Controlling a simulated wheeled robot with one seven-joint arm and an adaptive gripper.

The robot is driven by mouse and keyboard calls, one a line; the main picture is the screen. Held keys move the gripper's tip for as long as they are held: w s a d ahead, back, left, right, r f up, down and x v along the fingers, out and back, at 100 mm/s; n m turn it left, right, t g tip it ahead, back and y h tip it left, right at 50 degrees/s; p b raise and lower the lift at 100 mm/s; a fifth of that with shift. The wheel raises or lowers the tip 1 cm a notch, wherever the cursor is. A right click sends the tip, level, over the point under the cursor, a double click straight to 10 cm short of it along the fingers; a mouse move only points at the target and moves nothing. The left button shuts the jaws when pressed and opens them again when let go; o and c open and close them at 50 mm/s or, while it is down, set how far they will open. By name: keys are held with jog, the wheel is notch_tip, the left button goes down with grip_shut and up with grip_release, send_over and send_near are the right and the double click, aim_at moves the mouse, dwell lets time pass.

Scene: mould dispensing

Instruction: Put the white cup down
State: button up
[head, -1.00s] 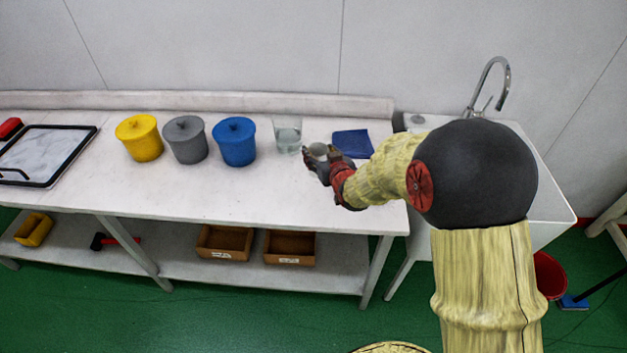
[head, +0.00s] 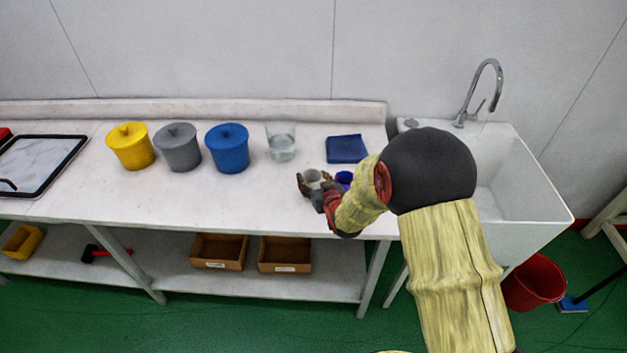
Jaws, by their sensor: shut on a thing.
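The white cup (head: 313,177) is between the fingers of my gripper (head: 311,184), over the front right part of the white table (head: 220,202). My gripper is shut on the cup, which looks upright. The cup's base is hidden by the fingers, so I cannot tell whether it touches the table top. A small blue cup (head: 344,178) stands just right of my gripper, partly hidden by my arm.
A glass beaker of clear liquid (head: 281,143) and a dark blue cloth (head: 347,149) are behind my gripper. Blue (head: 228,150), grey (head: 177,149) and yellow (head: 131,148) lidded pots stand to the left. A sink (head: 520,190) is at the right.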

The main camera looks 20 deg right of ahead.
jog(key=shift+f, duration=0.1)
jog(key=o, duration=1)
